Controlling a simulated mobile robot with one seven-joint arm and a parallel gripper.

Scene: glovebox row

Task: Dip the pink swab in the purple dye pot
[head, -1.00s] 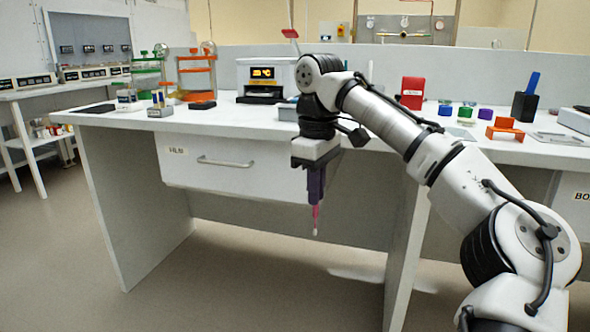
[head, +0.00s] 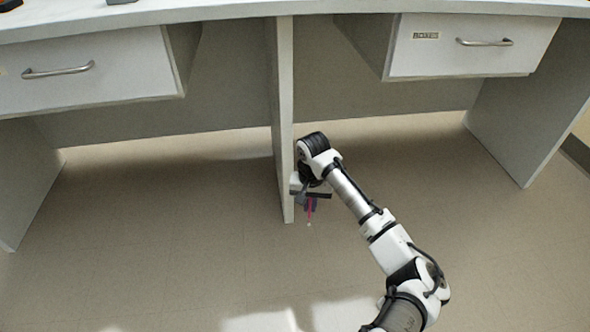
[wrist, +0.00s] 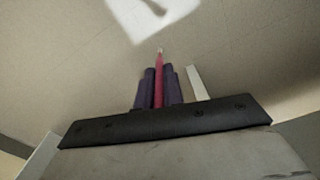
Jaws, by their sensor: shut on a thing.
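My gripper (head: 310,206) is shut on the pink swab (head: 309,213). The swab hangs tip down, with a pale tip, below bench height and near the divider panel, above the floor. In the wrist view my gripper's dark purple fingers (wrist: 161,74) stand on both sides of the pink swab (wrist: 158,82), whose tip sticks out past them. The purple dye pot is not in view in either current frame.
The white bench (head: 220,13) runs across the top, with a closed drawer (head: 85,72) at left and another (head: 470,47) at right. A white divider panel (head: 284,120) stands close to my gripper. The floor (head: 150,250) in front is clear.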

